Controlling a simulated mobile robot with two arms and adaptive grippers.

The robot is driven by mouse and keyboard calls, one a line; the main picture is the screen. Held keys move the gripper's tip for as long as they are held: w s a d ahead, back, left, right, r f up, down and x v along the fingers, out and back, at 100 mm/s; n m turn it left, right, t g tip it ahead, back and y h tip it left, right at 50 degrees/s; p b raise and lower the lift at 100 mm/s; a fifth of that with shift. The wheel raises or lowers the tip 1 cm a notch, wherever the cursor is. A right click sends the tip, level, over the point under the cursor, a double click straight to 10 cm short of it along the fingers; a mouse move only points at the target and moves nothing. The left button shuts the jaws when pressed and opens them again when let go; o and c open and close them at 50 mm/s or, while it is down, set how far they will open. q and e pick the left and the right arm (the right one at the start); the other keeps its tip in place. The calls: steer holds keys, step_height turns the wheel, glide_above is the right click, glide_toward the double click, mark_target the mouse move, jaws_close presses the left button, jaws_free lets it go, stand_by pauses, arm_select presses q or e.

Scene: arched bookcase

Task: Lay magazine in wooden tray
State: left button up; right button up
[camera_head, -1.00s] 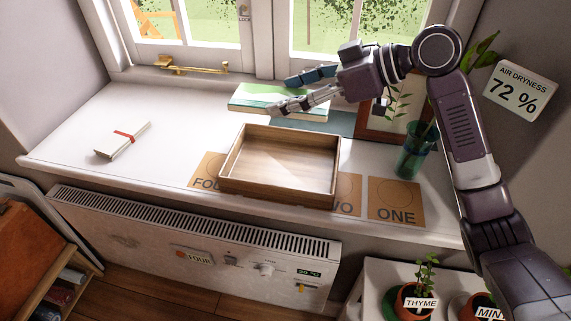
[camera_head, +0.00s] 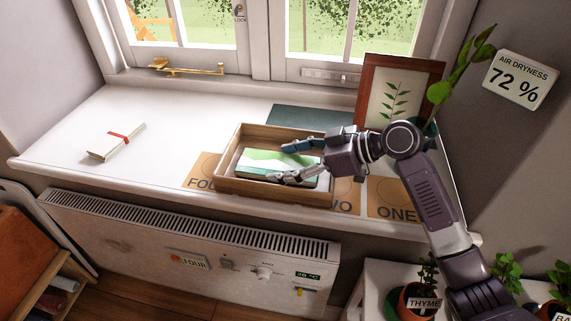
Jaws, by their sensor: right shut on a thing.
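The magazine (camera_head: 262,161), with a green and white cover, lies flat inside the wooden tray (camera_head: 225,188) on the white windowsill. My right gripper (camera_head: 288,162) reaches in over the tray's right side and is shut on the magazine, one finger at its far edge and one at its near edge. Whether the magazine rests fully on the tray floor is hard to tell. My left gripper is not in view.
A bundle of papers with a red band (camera_head: 117,141) lies on the clear left of the sill (camera_head: 70,140). A framed leaf picture (camera_head: 398,90) stands behind my right arm. A dark teal flat thing (camera_head: 310,117) lies behind the tray. Potted herbs (camera_head: 420,300) stand below right.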

mark_target(311, 158)
steer(key=shift+f, duration=0.15)
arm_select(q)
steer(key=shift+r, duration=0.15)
arm_select(e)
steer(key=o, duration=0.9)
steer(key=shift+o, duration=0.2)
steer(key=v, duration=0.6)
steer(key=shift+d+p, duration=0.3)
steer(key=shift+p, duration=0.05)
steer(key=shift+s+d+r, duration=0.25)
steer(key=shift+d+r, duration=0.1)
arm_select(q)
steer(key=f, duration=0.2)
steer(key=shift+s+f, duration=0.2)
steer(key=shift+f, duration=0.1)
